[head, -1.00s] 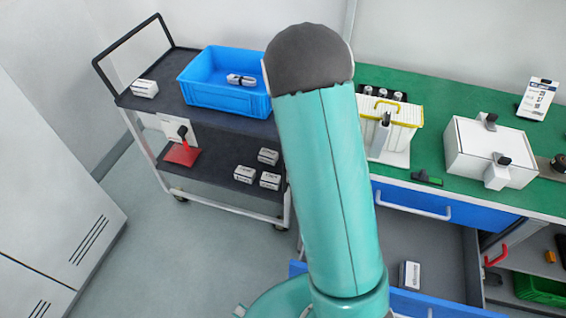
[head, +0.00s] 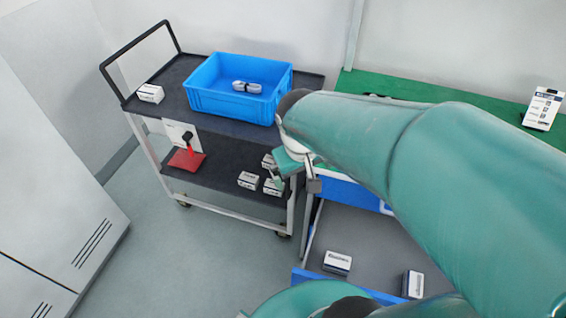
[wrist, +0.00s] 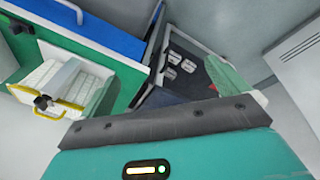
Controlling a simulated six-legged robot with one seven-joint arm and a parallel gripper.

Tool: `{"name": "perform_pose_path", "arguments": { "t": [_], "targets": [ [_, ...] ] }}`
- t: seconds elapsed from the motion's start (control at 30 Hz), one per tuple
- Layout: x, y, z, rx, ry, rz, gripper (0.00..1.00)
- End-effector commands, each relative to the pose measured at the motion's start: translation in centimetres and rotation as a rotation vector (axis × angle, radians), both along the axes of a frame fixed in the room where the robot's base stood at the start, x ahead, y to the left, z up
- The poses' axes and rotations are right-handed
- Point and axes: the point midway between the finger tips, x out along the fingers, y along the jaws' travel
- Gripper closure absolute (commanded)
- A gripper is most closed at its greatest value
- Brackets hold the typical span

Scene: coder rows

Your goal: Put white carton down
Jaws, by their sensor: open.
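A small white carton (head: 337,262) with dark printing lies on the grey floor of the open drawer (head: 365,240). A second white carton (head: 412,284) is to its right, near the drawer's front edge. My gripper (head: 297,186) is open, with no carton visible between its fingers. It hangs above and left of the first carton, apart from it, near the trolley's right end in the picture. My teal arm covers much of the green bench and the drawer's right side. The wrist view shows no carton in my gripper.
The black trolley (head: 225,126) carries a blue bin (head: 215,100) with a pale item inside and a white carton (head: 150,93). Several cartons (head: 248,180) and a red-based tool (head: 187,160) are on its lower shelf. A yellow-edged white box (wrist: 62,85) stands on the bench.

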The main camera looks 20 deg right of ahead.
Motion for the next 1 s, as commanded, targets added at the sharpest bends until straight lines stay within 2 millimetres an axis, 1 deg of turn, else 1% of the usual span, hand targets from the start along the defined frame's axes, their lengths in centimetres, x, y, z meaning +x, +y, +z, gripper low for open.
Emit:
{"name": "perform_pose_path", "arguments": {
  "t": [0.03,0.2,0.3,0.43,0.6,1.0],
  "targets": [
    [-0.4,0.7,1.3,0.015,-0.038,0.002,0.00],
    [-2.1,2.9,4.4,0.070,-0.142,0.007,0.00],
    [-3.2,4.1,6.1,0.101,-0.203,0.014,0.00],
    [-4.6,5.5,7.9,0.138,-0.268,0.023,0.00],
    [-5.5,6.4,8.9,0.161,-0.310,0.031,0.00],
    [-5.6,6.5,8.9,0.164,-0.313,0.032,0.00]
  ]
}}
